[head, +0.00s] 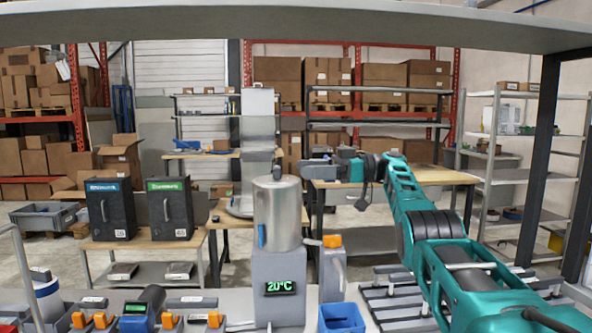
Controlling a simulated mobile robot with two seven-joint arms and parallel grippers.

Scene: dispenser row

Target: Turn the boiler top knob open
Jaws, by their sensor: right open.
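The boiler (278,212) is a silver cylinder on a grey base with a green "20°C" display (280,287). A blue lever (261,236) is on its left front. An orange knob (332,241) sits at its lower right, on a grey fitting; I cannot tell whether this is the top knob or how it is set. My teal right arm comes in from the right. My left gripper is not in view.
A blue bin (341,318) stands right of the boiler base. Several orange-handled dispensers (158,320) line the counter at left. A grey shelf (300,27) spans overhead. A metal rack (400,295) lies under my right arm. Two black boxes (110,209) stand on a table behind.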

